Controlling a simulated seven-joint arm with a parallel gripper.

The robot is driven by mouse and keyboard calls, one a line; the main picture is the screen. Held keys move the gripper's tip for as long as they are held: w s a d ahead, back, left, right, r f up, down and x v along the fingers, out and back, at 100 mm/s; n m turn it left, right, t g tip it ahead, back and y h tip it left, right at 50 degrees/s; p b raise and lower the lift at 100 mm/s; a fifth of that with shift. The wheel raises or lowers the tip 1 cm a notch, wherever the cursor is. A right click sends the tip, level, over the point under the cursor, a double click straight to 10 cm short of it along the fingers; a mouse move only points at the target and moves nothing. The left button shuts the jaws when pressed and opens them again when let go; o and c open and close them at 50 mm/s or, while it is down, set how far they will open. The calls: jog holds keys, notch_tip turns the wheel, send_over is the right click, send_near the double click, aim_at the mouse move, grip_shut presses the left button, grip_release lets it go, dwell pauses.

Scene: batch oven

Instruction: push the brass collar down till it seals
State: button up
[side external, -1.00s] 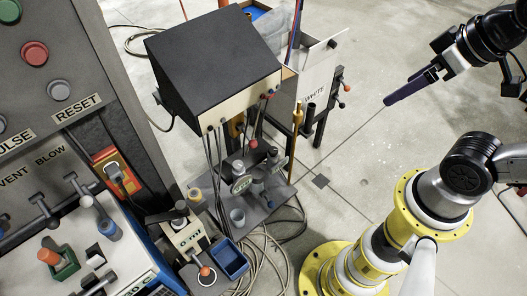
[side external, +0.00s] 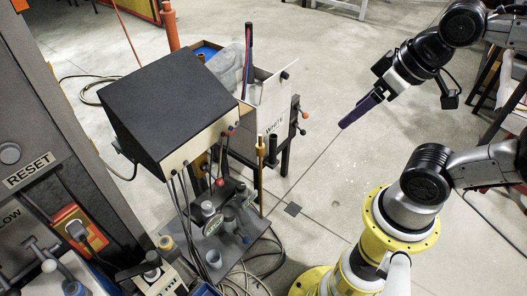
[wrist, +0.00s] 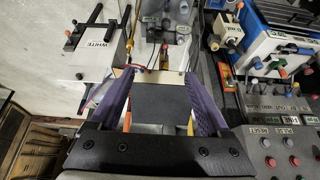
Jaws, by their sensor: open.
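A slim brass-coloured post (side external: 261,170) with a wider top stands upright at the front right corner of the black-topped box. I cannot tell for certain whether its wider top is the brass collar, and no seal is clear. My gripper (side external: 343,125) hangs in free air to the right of the post and the white panel, apart from both. In the wrist view its two purple fingers (wrist: 158,78) stand wide apart with nothing held between them. The dark box top lies beyond them there.
The black-topped box (side external: 170,100) has cables and red knobs at its front. Beside it is a panel marked WHITE (side external: 268,105) with side handles. A grey plate (side external: 215,245) with small cups lies below. A control cabinet (side external: 35,150) fills the left. Concrete floor is clear around my gripper.

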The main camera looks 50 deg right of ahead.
jog(key=w+a+r+m+t+y, duration=0.2)
jog(key=w+r+m, duration=0.4)
jog(key=w+m, duration=0.45)
jog(key=m+g, duration=0.3)
jog(key=m, duration=1.2)
send_over(262, 143)
notch_tip(262, 143, down, 29)
jog(key=s+d+f+m+g+y, duration=0.1)
jog(key=d+f, duration=0.1)
jog(key=f, duration=0.3)
jog(key=s+d+f, duration=0.2)
jog(key=f, duration=0.3)
jog(key=x, duration=1.3)
jog(key=shift+s+a+f, duration=0.1)
jog(key=shift+a+f, duration=0.1)
jog(key=shift+a, duration=0.15)
